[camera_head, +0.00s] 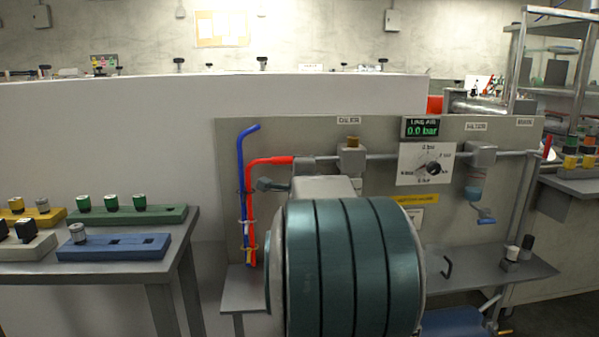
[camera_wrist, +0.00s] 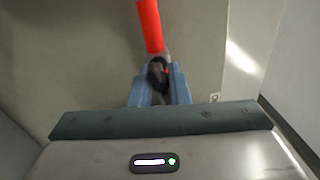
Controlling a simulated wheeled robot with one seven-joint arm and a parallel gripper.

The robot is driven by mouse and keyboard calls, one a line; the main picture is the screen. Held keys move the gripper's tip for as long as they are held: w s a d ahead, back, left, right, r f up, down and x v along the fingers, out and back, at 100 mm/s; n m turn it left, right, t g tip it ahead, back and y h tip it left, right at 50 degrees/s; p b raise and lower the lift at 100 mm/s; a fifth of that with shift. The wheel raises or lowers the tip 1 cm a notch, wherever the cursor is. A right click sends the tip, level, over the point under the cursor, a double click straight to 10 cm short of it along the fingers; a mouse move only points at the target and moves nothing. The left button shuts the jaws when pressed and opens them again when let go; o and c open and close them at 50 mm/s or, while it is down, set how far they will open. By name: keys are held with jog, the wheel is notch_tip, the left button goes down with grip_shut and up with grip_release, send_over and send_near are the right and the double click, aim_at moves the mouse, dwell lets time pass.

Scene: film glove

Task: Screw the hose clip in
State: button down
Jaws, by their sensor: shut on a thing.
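The red hose (camera_head: 270,160) bends at the top left of the grey panel, and its upper end meets the pipe fitting. It also shows in the wrist view (camera_wrist: 150,25), coming down from the top. At its end is a small dark piece with a bit of red, which looks like the hose clip (camera_wrist: 157,70). My gripper (camera_wrist: 157,82) has its blue fingers shut around this dark piece. The clip's screw cannot be made out. In the head view my arm covers much of the area below the hose end, so the grip is not clear there.
A blue hose (camera_head: 241,170) hangs beside the red one. The panel (camera_head: 460,220) carries a gauge dial (camera_head: 427,165), a 0.0 bar display (camera_head: 422,128) and a filter bowl (camera_head: 474,190). A table at left holds a green block (camera_head: 160,214) and a blue block (camera_head: 115,248).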

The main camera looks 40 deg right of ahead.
jog(key=shift+f+m+b, duration=0.25)
jog(key=shift+m+b, duration=0.05)
jog(key=shift+m, duration=0.8)
jog(key=c, duration=1.5)
grip_release()
jog(key=shift+o, duration=0.7)
jog(key=shift+r, duration=0.2)
jog(key=shift+s, duration=0.1)
jog(key=r+p+v, duration=0.1)
jog(key=v, duration=1.2)
jog(key=shift+s+a+f+p, duration=0.3)
jog(key=shift+f+p, duration=0.1)
jog(key=shift+f, duration=0.1)
